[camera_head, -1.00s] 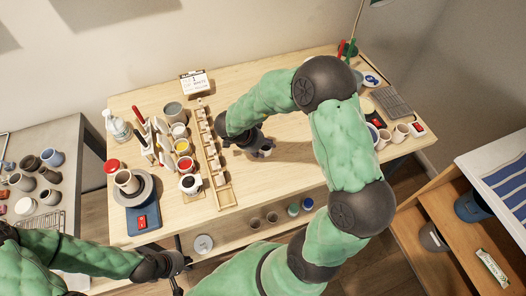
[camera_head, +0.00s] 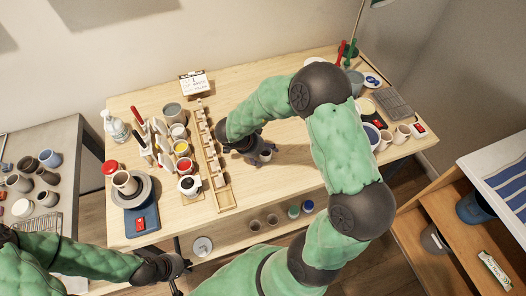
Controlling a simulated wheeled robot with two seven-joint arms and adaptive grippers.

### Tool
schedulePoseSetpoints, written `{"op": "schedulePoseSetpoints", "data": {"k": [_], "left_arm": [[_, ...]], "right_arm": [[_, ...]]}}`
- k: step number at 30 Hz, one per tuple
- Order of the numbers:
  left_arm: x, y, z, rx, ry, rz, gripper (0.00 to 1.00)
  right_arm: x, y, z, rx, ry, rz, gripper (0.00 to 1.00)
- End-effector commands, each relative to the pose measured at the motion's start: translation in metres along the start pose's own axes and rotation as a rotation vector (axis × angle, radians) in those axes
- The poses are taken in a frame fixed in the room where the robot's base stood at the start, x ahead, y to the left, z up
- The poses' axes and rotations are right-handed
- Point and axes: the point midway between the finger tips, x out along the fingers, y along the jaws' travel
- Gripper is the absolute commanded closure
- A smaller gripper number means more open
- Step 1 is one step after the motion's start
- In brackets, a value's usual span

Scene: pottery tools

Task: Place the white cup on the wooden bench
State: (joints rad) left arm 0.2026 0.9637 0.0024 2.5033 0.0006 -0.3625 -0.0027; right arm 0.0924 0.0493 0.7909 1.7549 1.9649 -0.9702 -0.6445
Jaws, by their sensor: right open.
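The wooden bench (camera_head: 285,183) fills the middle of the view, with bare wood right of the narrow wooden rack. A white cup-like pot (camera_head: 188,186) with a dark top stands at the bench's front left, beside the rack. A whitish cup (camera_head: 22,207) also stands on the grey table at far left; I cannot tell which one the task means. My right gripper (camera_head: 264,154) is open, low over the bench right of the rack. A small greyish shape at its fingers is too unclear to name. My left gripper (camera_head: 180,276) is at the lower left, in front of the bench; its fingers are unclear.
The wooden rack (camera_head: 210,150) stands just left of my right gripper. Several paint pots and tools crowd the bench's left, near a wheel with a brown cup (camera_head: 125,183). More cups (camera_head: 402,134) stand at the right end. The bench's front middle is clear.

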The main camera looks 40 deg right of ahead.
Motion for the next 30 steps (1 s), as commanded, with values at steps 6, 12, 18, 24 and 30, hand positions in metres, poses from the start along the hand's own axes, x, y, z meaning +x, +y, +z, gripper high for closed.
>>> {"op": "schedulePoseSetpoints", "data": {"k": [6, 12, 18, 24, 30], "left_arm": [[-0.011, 0.004, 0.001, 0.0, 0.0, 0.0, 1.0], [-0.025, 0.009, 0.001, 0.0, 0.0, 0.0, 1.0], [-0.034, 0.012, 0.001, 0.0, 0.0, 0.0, 1.0], [-0.037, 0.013, 0.002, 0.0, 0.0, 0.0, 1.0], [-0.037, 0.013, 0.001, 0.0, 0.0, 0.0, 1.0]], "right_arm": [[-0.03, -0.001, -0.001, -0.001, 0.0, -0.004, 0.26], [-0.072, -0.001, -0.001, -0.001, 0.0, -0.005, 0.26], [-0.104, -0.001, -0.001, -0.001, 0.001, -0.003, 0.26], [-0.119, -0.001, 0.0, -0.001, 0.001, -0.001, 0.26], [-0.12, 0.0, 0.0, 0.0, 0.001, 0.0, 0.26]]}}
